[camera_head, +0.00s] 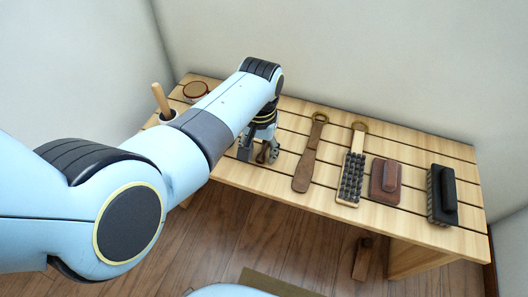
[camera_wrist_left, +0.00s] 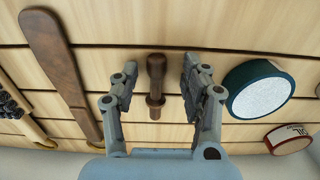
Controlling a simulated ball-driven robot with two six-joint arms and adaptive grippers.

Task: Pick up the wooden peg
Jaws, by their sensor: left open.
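The wooden peg (camera_wrist_left: 155,88) is dark brown with a rounded, knobbed end. It shows in the left wrist view between the two fingers of my left gripper (camera_wrist_left: 158,82). There is a gap on each side, so the fingers do not touch it. In the head view my left gripper (camera_head: 258,152) points down at the slatted wooden bench (camera_head: 415,225), its fingers open around the peg (camera_head: 262,155). The peg is partly hidden there by the fingers. My right gripper is not in view.
A brown wooden paddle (camera_head: 308,160), a bristled brush (camera_head: 351,178), a brown block (camera_head: 384,184) and a black brush (camera_head: 435,192) lie to the right. A teal-rimmed tin (camera_wrist_left: 262,90) and a red-rimmed tin (camera_wrist_left: 288,139) are on the other side. A wooden stick (camera_head: 160,98) stands left.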

